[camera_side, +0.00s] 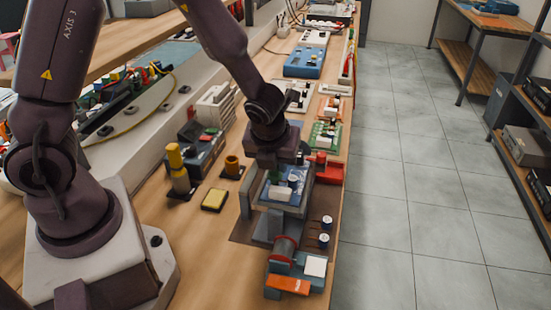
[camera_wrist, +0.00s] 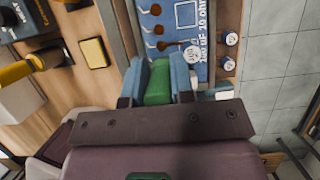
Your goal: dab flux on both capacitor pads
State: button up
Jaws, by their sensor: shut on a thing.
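My gripper (camera_side: 277,172) is low over the blue circuit board (camera_side: 297,181), which sits in a grey holder. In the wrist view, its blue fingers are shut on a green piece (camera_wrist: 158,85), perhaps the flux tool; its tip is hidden. The blue board (camera_wrist: 185,15) lies just beyond the fingers, with copper-coloured pads (camera_wrist: 158,29) and white print. A round white marked top (camera_wrist: 192,54) shows at the board, close to the right finger. Two capacitors stand right of the board (camera_wrist: 231,39), (camera_wrist: 226,64). I cannot tell whether the tool touches a pad.
A yellow pad (camera_side: 214,200), a small brown cup (camera_side: 233,168) and a yellow cylinder (camera_side: 178,170) stand left of the board. A red-ended roller device (camera_side: 286,249) is in front. A red block (camera_side: 329,172) is close behind on the right. Bench edge lies right.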

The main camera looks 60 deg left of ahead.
dwell(0.4)
jog(key=shift+r, duration=2.25)
jog(key=shift+f, duration=0.15)
jog(key=shift+w+a+x, duration=0.1)
jog(key=shift+w+x, duration=0.05)
jog(key=shift+x, duration=0.85)
jog(key=shift+w+a+x, duration=0.1)
jog(key=shift+x, duration=0.9)
jog(key=shift+f, duration=0.25)
jog(key=shift+r, duration=2.3)
